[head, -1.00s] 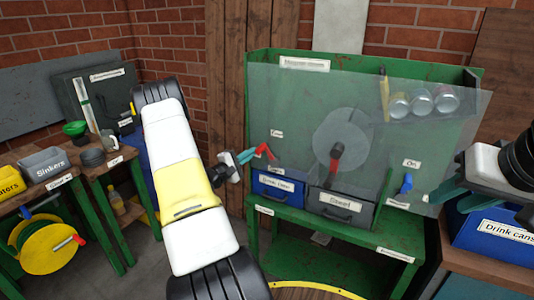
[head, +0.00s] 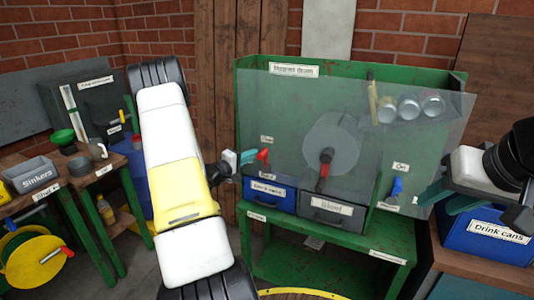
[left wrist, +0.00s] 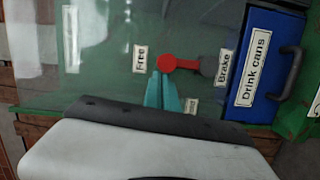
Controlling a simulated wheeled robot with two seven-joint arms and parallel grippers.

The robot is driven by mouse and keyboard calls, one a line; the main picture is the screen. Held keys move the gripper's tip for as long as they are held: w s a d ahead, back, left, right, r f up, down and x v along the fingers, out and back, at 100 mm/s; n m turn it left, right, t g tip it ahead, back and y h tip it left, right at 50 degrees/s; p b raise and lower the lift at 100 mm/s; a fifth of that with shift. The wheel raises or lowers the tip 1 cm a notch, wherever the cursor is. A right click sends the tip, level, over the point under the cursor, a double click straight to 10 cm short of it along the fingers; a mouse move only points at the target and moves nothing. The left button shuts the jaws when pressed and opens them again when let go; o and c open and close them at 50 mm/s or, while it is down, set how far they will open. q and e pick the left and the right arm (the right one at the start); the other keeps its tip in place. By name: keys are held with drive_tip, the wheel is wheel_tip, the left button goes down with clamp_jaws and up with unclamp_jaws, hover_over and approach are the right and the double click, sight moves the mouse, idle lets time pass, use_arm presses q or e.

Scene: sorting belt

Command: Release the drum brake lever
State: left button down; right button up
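The drum brake lever has a red arm and knob (left wrist: 166,62) and a grey pivot (left wrist: 209,65). Its red end points to the "Free" label (left wrist: 140,58), away from the "Brake" label (left wrist: 223,67). The lever also shows in the head view (head: 262,155), on the left of the magnet drum stand. My left gripper (head: 248,156) is at the lever; its teal fingertips (left wrist: 159,74) are close together just beside the red knob. Whether they touch it is unclear. My right gripper (head: 448,200) is at the right, its teal fingers apart and empty.
A clear panel (head: 440,110) covers the stand's front, with a round drum (head: 330,135) behind it. Blue (head: 268,193) and grey (head: 330,210) bins stand below. A blue "On" switch (head: 396,187) is to the right. A "Drink cans" crate (head: 490,240) stands at right.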

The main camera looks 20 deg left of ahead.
use_arm(q)
drive_tip(key=shift+d, duration=0.15)
idle(0.3)
drive_tip(key=s+a+r, duration=0.1)
drive_tip(key=s+a, duration=0.6)
drive_tip(key=s, duration=0.2)
drive_tip(key=shift+a+r, duration=0.15)
drive_tip(key=shift+s, duration=0.1)
